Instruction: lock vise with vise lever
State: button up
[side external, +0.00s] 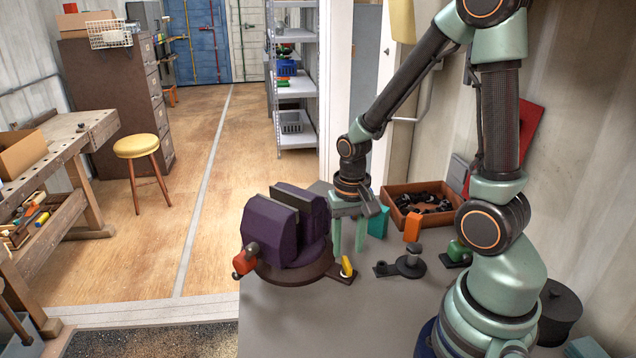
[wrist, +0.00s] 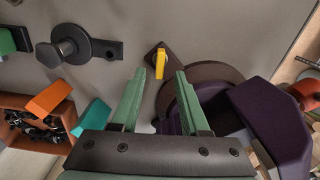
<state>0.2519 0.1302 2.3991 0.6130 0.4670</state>
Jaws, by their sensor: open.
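The dark purple vise (side external: 284,228) stands on a round dark base near the left edge of the grey bench. A short yellow lever (side external: 347,267) sits on a tab at the right of that base. In the wrist view the lever (wrist: 161,62) appears just beyond my fingertips, between their lines. My gripper (side external: 348,250) points down beside the vise, above the lever. Its two pale green fingers are apart with nothing between them. In the wrist view my gripper (wrist: 160,78) has the vise body (wrist: 262,115) to its right. A red-orange end piece (side external: 244,262) is at the vise's front.
A dark round fixture (side external: 411,265) stands right of the vise. An orange block (side external: 412,228), a teal piece (side external: 377,222) and a brown tray (side external: 393,194) of dark parts lie behind it. A green-topped fixture (side external: 458,250) is near my arm. The front bench surface is clear.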

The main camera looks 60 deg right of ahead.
aim_at(347, 262)
jog(key=shift+f, duration=2.2)
grip_shut()
